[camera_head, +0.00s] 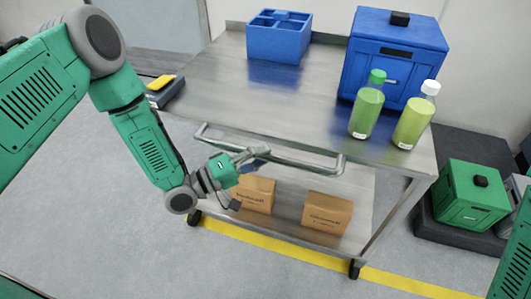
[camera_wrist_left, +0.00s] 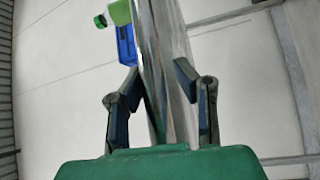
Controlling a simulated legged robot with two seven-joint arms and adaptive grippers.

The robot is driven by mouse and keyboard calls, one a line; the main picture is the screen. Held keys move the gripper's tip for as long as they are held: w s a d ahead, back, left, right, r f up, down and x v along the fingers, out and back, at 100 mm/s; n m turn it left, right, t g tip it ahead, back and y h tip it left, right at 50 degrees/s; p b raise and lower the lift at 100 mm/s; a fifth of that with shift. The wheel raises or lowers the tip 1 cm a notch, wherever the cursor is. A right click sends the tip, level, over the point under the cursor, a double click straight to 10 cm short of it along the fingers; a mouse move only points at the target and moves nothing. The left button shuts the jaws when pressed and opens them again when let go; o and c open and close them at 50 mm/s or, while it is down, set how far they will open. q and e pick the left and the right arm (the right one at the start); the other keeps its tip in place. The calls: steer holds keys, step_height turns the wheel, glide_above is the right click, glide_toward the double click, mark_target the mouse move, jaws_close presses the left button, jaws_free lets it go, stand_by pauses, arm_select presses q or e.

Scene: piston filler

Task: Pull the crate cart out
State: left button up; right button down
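The crate cart is a steel cart with a flat top (camera_head: 290,110), a lower shelf (camera_head: 285,222) and dark casters. Its tubular handle (camera_head: 310,165) runs along the near side. My left gripper (camera_head: 252,157) is at the left half of this handle. In the left wrist view, the left gripper's two fingers (camera_wrist_left: 157,95) stand apart, on either side of a shiny metal part of the cart (camera_wrist_left: 165,45). I cannot tell whether either finger touches it. My right gripper is out of view.
Cardboard boxes (camera_head: 327,212) sit on the lower shelf. A green box (camera_head: 470,195) stands at right. The near floor is clear.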

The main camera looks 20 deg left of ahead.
arm_select(q)
steer(key=shift+o, duration=0.3)
steer(key=shift+a+f, duration=0.1)
steer(key=shift+a, duration=0.05)
steer(key=shift+s+a, duration=0.1)
steer(key=shift+s, duration=0.05)
steer(key=v, duration=1.1)
steer(key=shift+a, duration=0.3)
steer(key=shift+s+f, duration=0.15)
steer(key=shift+f, duration=0.1)
